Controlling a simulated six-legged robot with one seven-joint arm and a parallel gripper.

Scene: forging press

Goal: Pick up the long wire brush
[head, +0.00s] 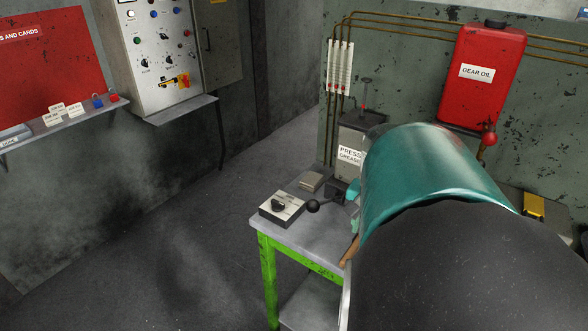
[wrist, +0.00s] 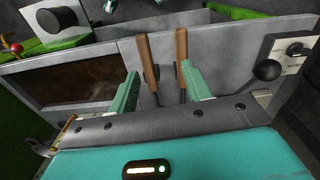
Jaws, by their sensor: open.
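In the wrist view two long brown wooden handles, a left one (wrist: 146,60) and a right one (wrist: 181,55), lie side by side across the grey bench edge. Each runs into a thin dark part towards me. No bristles show, so I cannot tell which handle belongs to the long wire brush. My gripper (wrist: 160,74) is open, with one teal finger on the left of both handles and one on the right. Whether the fingers touch them is unclear. In the head view a bit of brown wood (head: 350,250) shows beside my arm, which hides the rest.
The grey bench top (head: 310,237) stands on green legs. On it are a switch box (head: 282,207), a black-knobbed lever (head: 313,206) and the press grease can (head: 352,150). A red gear oil tank (head: 482,75) hangs behind. The floor left of the bench is clear.

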